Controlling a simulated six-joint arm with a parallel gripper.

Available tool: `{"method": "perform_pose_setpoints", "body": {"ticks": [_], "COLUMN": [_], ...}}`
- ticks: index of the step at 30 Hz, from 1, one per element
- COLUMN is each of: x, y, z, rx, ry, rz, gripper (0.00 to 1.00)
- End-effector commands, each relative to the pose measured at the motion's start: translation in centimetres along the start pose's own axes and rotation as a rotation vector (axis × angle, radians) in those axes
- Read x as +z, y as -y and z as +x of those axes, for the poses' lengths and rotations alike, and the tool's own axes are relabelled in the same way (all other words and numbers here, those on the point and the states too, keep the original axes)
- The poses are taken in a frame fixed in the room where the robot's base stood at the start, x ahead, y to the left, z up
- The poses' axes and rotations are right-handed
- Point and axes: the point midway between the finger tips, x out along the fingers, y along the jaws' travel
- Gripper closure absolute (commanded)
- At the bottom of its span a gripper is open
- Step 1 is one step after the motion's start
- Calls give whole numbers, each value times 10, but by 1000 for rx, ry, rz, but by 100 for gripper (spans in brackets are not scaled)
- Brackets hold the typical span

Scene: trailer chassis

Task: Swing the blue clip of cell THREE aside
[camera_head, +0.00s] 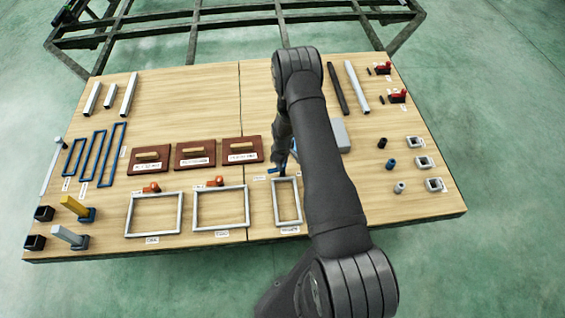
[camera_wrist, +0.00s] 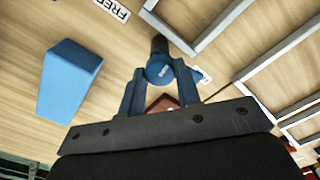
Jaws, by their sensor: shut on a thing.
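In the head view my gripper (camera_head: 282,170) points down at the far end of the small upright frame (camera_head: 276,208), the third in the front row. In the wrist view my gripper (camera_wrist: 160,74) has its two blue-grey fingers shut on the round, lettered blue end of the blue clip (camera_wrist: 160,68). A dark cylinder shows just beyond that end. A blue block (camera_wrist: 70,80) lies left of the fingers; I cannot tell whether it belongs to the clip. A pale frame (camera_wrist: 210,28) is at the upper right. My arm hides part of the clip in the head view.
Two larger frames (camera_head: 153,234) (camera_head: 221,228) with orange clips (camera_head: 152,187) (camera_head: 215,182) stand to the left. Red-brown boards with handles (camera_head: 242,158) lie behind them. A grey block (camera_head: 341,136) is right of my arm.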

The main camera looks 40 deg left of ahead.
Motion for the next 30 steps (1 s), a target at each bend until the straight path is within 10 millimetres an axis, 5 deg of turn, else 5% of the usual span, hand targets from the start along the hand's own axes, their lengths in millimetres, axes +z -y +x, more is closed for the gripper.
{"method": "perform_pose_setpoints", "body": {"ticks": [26,27,30], "x": [0,0,0], "y": [0,0,0], "z": [0,0,0], "rx": [0,0,0], "ry": [0,0,0], "rz": [166,166,165], "gripper": [92,68,48]}}
